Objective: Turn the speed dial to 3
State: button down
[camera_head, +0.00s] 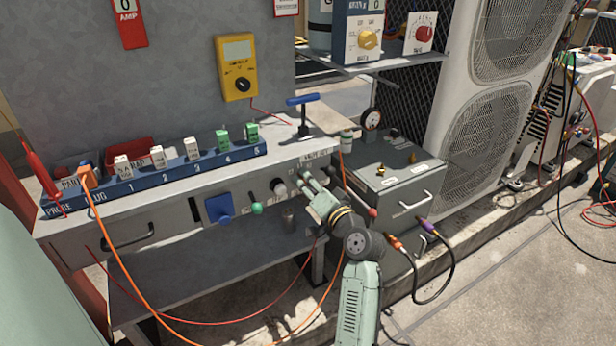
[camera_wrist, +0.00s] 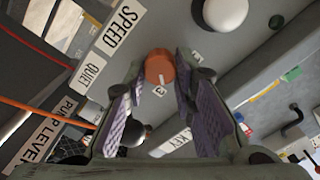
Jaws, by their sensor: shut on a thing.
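The speed dial (camera_wrist: 160,66) is a small orange-red knob with a white pointer mark, seen in the wrist view on a grey panel. A SPEED label (camera_wrist: 119,28) is beside it. In the head view my gripper (camera_head: 307,181) reaches the right part of the bench's front panel and hides the dial there.
A white round knob (camera_head: 277,187) is left of my gripper on the same panel; it also shows in the wrist view (camera_wrist: 225,12). A green knob (camera_head: 256,208) and a blue square part (camera_head: 219,208) are further left. A grey box (camera_head: 398,185) stands close on the right. Orange cables hang below.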

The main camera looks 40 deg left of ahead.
jog(key=shift+r+m+p, duration=0.1)
jog(key=shift+m+p, duration=0.45)
jog(key=shift+m, duration=0.35)
jog(key=c, duration=1.3)
grip_release()
jog(key=shift+c, duration=0.2)
jog(key=v, duration=1.2)
